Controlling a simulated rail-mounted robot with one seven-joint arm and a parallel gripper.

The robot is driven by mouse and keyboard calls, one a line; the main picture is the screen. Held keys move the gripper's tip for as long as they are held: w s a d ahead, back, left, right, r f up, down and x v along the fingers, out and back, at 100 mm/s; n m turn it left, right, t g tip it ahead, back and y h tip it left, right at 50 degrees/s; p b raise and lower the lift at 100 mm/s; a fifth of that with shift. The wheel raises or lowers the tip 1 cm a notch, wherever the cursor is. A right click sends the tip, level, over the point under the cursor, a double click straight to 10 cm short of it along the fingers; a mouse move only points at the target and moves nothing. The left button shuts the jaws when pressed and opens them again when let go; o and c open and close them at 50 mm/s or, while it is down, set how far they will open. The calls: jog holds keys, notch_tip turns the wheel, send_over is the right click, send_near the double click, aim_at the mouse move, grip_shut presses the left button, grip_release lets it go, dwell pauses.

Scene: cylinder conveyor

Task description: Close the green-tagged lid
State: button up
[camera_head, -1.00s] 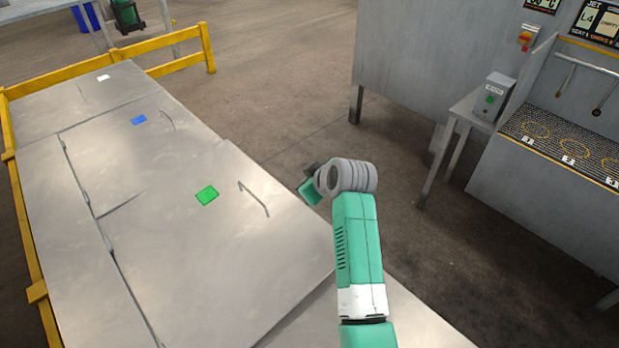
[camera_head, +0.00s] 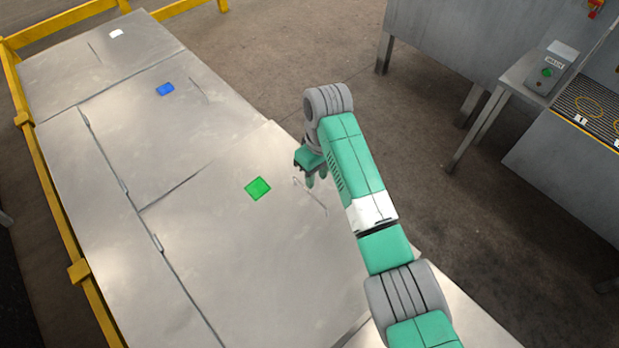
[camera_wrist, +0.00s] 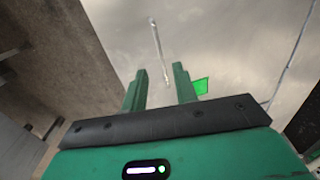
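The green-tagged lid (camera_head: 225,240) is a large grey metal panel lying flat, level with its neighbours, with a green tag (camera_head: 257,188) near its middle. Its thin bar handle (camera_head: 312,196) is near the right edge. My gripper (camera_head: 317,182) is above the lid's right edge by the handle. In the wrist view, the two green fingers (camera_wrist: 158,82) are apart with nothing between them. The handle (camera_wrist: 157,50) lies beyond the fingertips, roughly in line with the gap, and the green tag (camera_wrist: 201,86) shows beside the right finger. Whether a finger touches the handle cannot be told.
Lids with a blue tag (camera_head: 165,89) and a white tag (camera_head: 117,33) lie farther back, both flat. A yellow rail (camera_head: 78,270) runs along the left side. A grey machine and side table (camera_head: 520,75) stand right, across open floor (camera_head: 270,60).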

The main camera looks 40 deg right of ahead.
aim_at(314, 196)
jog(key=f, duration=0.6)
jog(key=shift+a+f, duration=0.35)
jog(key=shift+a, duration=0.05)
grip_shut()
jog(key=shift+b, duration=0.3)
